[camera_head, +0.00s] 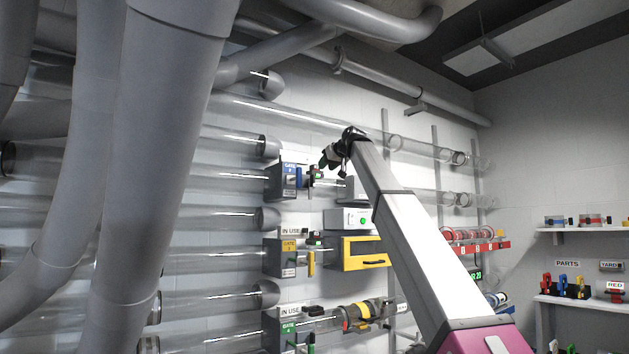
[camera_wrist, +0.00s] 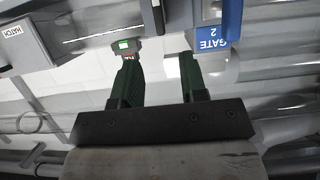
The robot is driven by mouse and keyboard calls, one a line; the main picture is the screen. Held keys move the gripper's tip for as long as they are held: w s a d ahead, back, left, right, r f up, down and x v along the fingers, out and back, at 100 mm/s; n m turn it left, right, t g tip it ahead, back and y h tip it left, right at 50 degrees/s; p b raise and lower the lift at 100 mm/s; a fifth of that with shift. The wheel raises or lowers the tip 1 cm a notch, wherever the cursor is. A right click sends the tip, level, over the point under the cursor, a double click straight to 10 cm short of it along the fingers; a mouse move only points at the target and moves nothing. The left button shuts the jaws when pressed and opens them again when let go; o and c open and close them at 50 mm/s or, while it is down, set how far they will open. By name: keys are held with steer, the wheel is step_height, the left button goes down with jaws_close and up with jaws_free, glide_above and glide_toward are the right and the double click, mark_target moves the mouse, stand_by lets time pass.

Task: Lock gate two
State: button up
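The gate two box (camera_head: 287,182) is the upper dark box on the tube wall in the head view, with a blue label and a blue upright piece (camera_head: 299,178). In the wrist view, its blue GATE 2 label (camera_wrist: 210,42) appears upside down, right of the fingers. A small grey part with a green light (camera_wrist: 125,45) shows by the left fingertip; whether they touch I cannot tell. A green light also shows beside the box in the head view (camera_head: 318,174). My gripper (camera_head: 328,161) is right beside the box. Its dark green fingers (camera_wrist: 158,65) are apart, with nothing seen held between them.
Below are a yellow-handled gate box (camera_head: 287,259) and a green-labelled one (camera_head: 289,328). A yellow-fronted cabinet (camera_head: 363,253) stands right of them. Clear tubes run along the wall (camera_head: 205,183). A HATCH label (camera_wrist: 12,31) shows at left in the wrist view. Parts shelves (camera_head: 590,303) are far right.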

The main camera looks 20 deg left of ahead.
mark_target(314, 178)
steer(key=x, duration=1)
steer(key=shift+w+a+f, duration=0.1)
steer(key=shift+w+a, duration=0.1)
steer(key=shift+w, duration=0.1)
jaws_close()
